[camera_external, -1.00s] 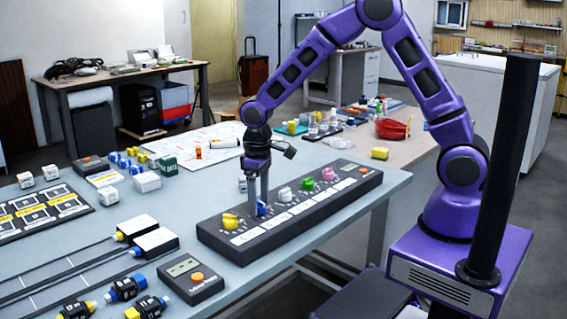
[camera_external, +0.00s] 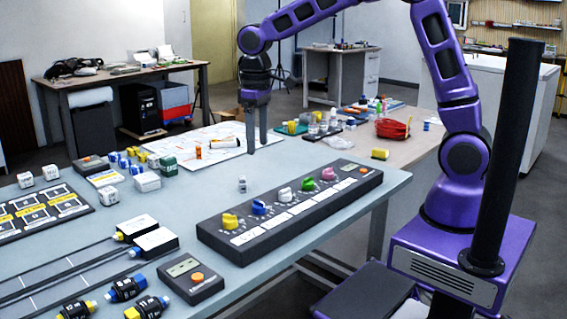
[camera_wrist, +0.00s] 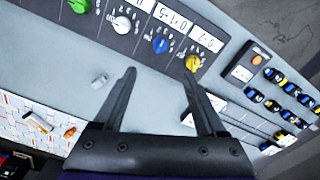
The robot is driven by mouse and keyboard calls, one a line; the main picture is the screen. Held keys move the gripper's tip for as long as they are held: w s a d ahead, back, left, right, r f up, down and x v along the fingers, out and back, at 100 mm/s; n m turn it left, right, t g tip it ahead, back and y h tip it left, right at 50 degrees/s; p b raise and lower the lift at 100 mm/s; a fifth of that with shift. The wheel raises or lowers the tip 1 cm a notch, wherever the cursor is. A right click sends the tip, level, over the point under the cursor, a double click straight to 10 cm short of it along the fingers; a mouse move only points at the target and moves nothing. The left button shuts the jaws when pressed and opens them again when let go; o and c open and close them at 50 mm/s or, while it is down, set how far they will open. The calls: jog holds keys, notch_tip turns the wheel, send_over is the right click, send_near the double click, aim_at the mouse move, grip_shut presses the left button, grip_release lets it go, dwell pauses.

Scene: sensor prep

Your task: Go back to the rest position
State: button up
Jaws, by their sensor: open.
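My gripper (camera_external: 257,146) is open and empty, raised above the back part of the grey-blue table (camera_external: 205,205). In the wrist view my gripper (camera_wrist: 165,95) shows two dark fingers spread apart with nothing between them. The dark panel (camera_external: 290,212) with a row of coloured knobs lies in front of and below it. The blue knob (camera_external: 259,207) sits in the panel beside the yellow knob (camera_external: 229,221). A small grey-white cylinder (camera_external: 242,184) stands on the table behind the panel, apart from the gripper; it also shows in the wrist view (camera_wrist: 99,81).
A handheld meter (camera_external: 190,278) and several connectors lie at the table's front left. A red bundle (camera_external: 392,129) sits on the far table. The air around the gripper is clear.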

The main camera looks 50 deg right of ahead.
jog(key=shift+r, duration=0.55)
